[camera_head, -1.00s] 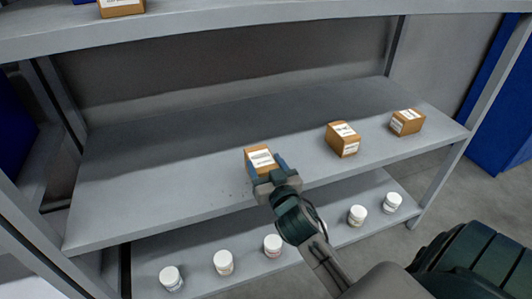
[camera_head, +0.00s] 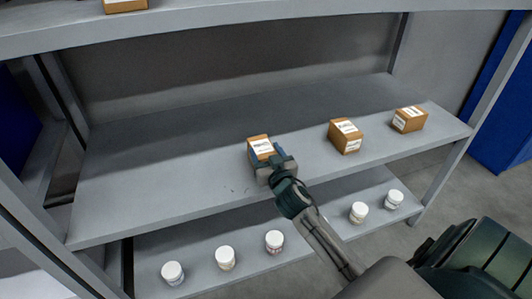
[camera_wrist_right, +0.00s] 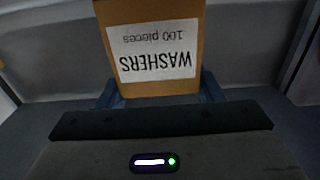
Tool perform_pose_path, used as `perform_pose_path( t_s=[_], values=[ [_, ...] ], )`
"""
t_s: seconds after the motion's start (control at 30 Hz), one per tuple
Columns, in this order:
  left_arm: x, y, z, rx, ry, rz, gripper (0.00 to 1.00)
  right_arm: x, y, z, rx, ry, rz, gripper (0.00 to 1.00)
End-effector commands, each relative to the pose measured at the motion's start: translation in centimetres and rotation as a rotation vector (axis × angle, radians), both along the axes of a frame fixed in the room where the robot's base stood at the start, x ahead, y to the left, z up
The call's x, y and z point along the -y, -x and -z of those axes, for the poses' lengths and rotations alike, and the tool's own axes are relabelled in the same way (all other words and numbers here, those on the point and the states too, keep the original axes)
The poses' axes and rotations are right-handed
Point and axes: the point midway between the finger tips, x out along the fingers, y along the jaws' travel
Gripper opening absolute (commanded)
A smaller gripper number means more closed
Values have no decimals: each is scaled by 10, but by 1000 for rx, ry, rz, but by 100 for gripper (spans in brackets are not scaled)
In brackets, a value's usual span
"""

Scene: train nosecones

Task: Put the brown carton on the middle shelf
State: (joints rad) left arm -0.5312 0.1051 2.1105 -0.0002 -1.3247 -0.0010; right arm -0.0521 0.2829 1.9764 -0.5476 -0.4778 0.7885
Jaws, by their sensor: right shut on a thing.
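A brown carton (camera_head: 259,146) with a white label is at the middle shelf (camera_head: 180,185), left of two other cartons. My right gripper (camera_head: 270,160) is shut on it from the front. In the right wrist view the carton (camera_wrist_right: 150,75) stands between the fingers, and its label reads "WASHERS 100 pieces" upside down. The carton is at or just above the shelf surface; I cannot tell whether it touches. My left gripper is not in view.
Two brown cartons, one nearer (camera_head: 345,136) and one farther right (camera_head: 409,119), stand on the middle shelf. Several white jars (camera_head: 274,241) stand on the lower shelf. Another carton (camera_head: 125,5) is on the upper shelf. The middle shelf's left part is clear.

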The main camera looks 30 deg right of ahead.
Motion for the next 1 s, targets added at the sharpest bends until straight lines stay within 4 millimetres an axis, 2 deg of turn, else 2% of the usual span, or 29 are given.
perform_pose_path(
  t_s=[0.17,0.2,0.3,0.67,0.7,0.8,0.9,1.0],
  values=[
    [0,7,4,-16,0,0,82,0,0,1,2,0,-1,26],
    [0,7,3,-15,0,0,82,0,0,1,0,0,0,64],
    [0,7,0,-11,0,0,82,0,0,1,0,0,0,82],
    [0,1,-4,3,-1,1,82,0,0,-1,0,0,0,82],
    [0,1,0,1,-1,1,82,-1,3,0,-1,1,0,82],
    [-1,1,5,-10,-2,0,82,-5,19,2,-1,2,-1,82],
    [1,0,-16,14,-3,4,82,-10,40,3,-2,1,-1,82],
    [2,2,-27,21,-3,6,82,-15,62,3,-1,1,-1,82]
  ],
)
